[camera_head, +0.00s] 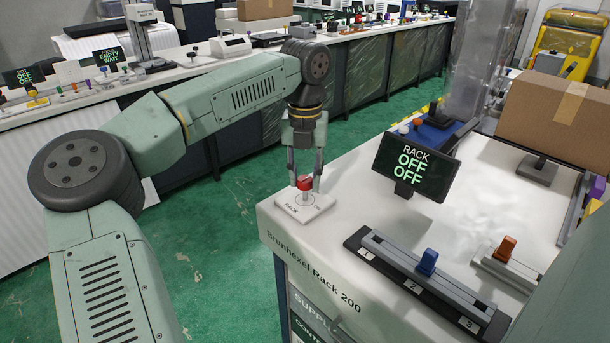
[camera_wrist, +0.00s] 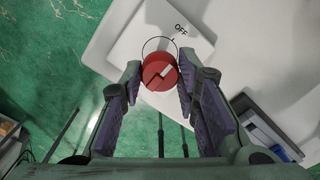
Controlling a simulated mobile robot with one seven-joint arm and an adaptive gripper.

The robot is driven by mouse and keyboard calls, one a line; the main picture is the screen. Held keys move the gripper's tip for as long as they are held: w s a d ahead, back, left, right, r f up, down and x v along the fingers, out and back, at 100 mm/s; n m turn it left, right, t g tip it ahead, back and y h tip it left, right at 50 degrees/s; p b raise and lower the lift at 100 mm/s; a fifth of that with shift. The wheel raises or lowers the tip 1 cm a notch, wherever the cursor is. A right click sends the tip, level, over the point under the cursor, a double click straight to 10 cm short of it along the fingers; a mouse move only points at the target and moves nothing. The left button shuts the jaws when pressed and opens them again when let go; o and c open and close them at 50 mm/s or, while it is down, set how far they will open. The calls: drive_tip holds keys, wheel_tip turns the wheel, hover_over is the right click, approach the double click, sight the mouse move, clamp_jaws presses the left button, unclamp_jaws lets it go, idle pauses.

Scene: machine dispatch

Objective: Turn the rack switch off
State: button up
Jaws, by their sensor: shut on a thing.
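The rack switch is a round red knob (camera_head: 304,184) on a white plate (camera_head: 312,209) marked RACK, at the near left corner of the white bench. My gripper (camera_head: 305,181) points down over it and is shut on the knob. In the wrist view the red knob (camera_wrist: 160,72) sits between the two finger pads, with a pale mark across its top. The word OFF is printed on the white plate (camera_wrist: 130,45) just beyond it. The rack display (camera_head: 415,165) reads RACK, OFF, OFF.
A grey rail (camera_head: 420,281) with a blue slider and numbers 1 to 3 lies right of the switch. An orange slider (camera_head: 505,248) stands behind it. A cardboard box (camera_head: 555,110) sits at the back right. Green floor (camera_head: 220,235) is left of the bench.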

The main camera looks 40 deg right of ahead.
sight(305, 179)
idle(0.4)
drive_tip(key=o, duration=1.2)
drive_tip(key=shift+c, duration=0.2)
wheel_tip(305, 179, up, 12)
